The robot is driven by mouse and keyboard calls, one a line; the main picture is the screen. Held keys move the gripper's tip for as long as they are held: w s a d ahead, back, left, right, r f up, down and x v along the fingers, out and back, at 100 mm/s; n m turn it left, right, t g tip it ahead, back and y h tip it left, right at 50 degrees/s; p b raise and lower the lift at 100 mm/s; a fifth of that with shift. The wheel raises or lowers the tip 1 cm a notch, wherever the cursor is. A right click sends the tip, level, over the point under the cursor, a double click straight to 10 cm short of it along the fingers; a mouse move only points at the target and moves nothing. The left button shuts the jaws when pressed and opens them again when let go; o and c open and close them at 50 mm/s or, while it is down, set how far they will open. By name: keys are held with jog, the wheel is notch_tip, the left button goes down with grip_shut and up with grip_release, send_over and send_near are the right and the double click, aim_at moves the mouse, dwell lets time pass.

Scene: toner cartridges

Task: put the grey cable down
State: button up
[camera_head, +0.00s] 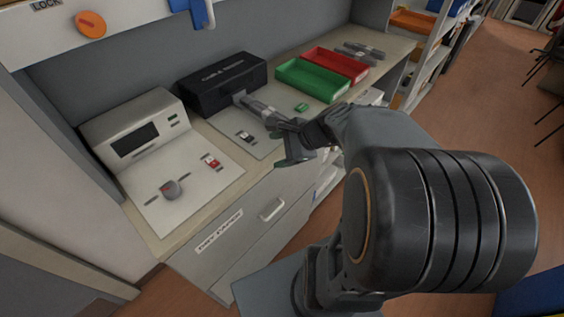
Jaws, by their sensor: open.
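A long grey piece (261,109) lies at the front of the black box (222,84) on the counter, its left end against the box. I cannot tell whether it is the grey cable, and no other cable can be clearly made out. My gripper (282,145) is open at the counter's front edge, by the right end of the grey piece. One finger with a dark green tip shows below. My wrist hides part of the area, and I cannot tell whether the gripper touches the piece.
A white device (135,128) with a dark screen and a panel with a grey knob stand at left. A green tray (312,80) and a red tray (335,65) lie behind my gripper. More grey pieces (362,52) lie at the far end. A drawer (262,222) is below.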

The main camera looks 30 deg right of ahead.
jog(key=s+a+n+g+h, duration=0.3)
jog(key=s+n+h, duration=0.3)
jog(key=n, duration=1.3)
jog(key=shift+s+a+h, duration=0.3)
jog(key=shift+s+a, duration=0.15)
jog(key=shift+s, duration=0.15)
